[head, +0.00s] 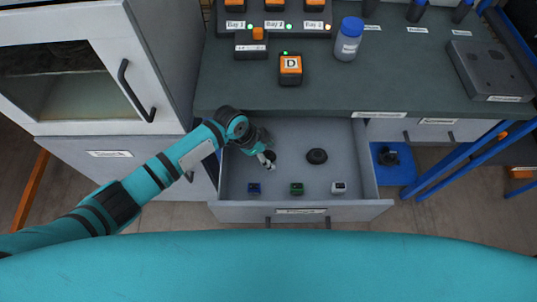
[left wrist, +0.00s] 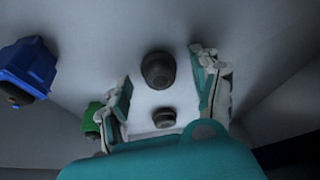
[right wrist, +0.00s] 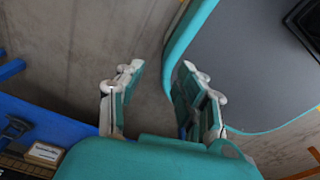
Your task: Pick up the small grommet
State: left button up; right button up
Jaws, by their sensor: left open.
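The small grommet (head: 270,155) is a dark round piece on the floor of the open grey drawer (head: 232,176). My left gripper (head: 264,160) reaches down into the drawer right beside it and partly overlaps it in the head view. In the left wrist view a dark round grommet (left wrist: 158,70) shows between the open fingertips (left wrist: 163,72), with no clear contact. A smaller dark stepped shape appears lower between the fingers; I cannot tell what it is. A larger dark grommet (head: 317,156) lies to the right. My right gripper (right wrist: 160,72) is open and empty.
The worktop (head: 220,85) overhangs the drawer's back. A cabinet (head: 95,70) stands left. A blue tray (head: 392,177) with a dark part is at right.

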aim_at(267, 155)
pick_arm(q)
jog(key=c, duration=0.8)
jog(key=shift+r, duration=0.15)
jog(key=shift+c, duration=0.2)
notch_tip(267, 155, up, 18)
dwell(0.3)
